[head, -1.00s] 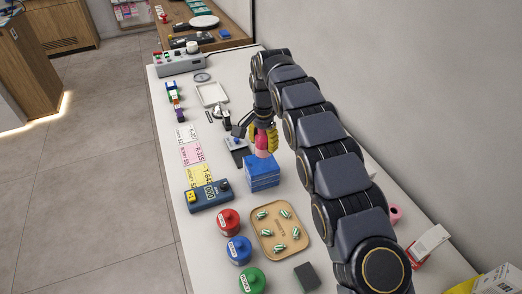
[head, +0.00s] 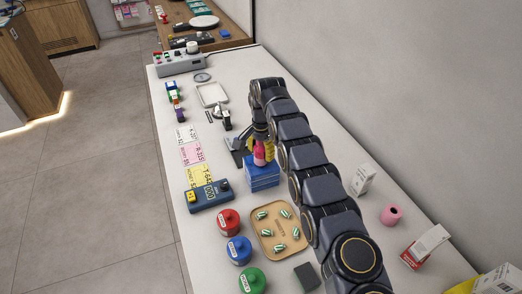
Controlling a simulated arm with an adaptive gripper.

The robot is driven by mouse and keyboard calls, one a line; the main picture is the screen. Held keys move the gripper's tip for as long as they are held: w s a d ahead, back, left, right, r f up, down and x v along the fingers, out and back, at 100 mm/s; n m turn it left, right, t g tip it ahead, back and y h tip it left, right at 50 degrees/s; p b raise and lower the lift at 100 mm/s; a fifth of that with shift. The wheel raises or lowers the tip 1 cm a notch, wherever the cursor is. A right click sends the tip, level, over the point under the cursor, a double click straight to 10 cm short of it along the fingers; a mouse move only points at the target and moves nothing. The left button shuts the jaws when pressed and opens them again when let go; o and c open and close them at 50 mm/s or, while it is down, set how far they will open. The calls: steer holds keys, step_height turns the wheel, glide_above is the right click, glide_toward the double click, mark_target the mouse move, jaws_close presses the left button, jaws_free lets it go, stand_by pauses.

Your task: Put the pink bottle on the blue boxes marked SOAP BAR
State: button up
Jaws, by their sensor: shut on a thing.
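The pink bottle (head: 259,156) is in the head view, at the top of the stack of blue boxes (head: 262,178), roughly upright. My gripper (head: 261,149) comes from behind and is shut on the bottle. A yellow part shows just right of the bottle, at the gripper. The bottle's base appears at the boxes' top face; I cannot tell whether it touches. The far side of the bottle and the fingers are partly hidden. The lettering on the boxes is too small to read.
A tan tray (head: 258,240) with small striped items lies in front of the boxes. A blue device (head: 209,196) stands to the left. Red (head: 228,222), blue (head: 239,250) and green (head: 251,280) jars line the left front. A white carton (head: 363,179) stands right of my arm.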

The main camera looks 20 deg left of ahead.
steer(key=o, duration=1)
steer(key=shift+f, duration=0.1)
steer(key=shift+o, duration=0.2)
step_height(320, 180, up, 6)
steer(key=shift+a+r, duration=0.1)
steer(key=shift+r, duration=0.8)
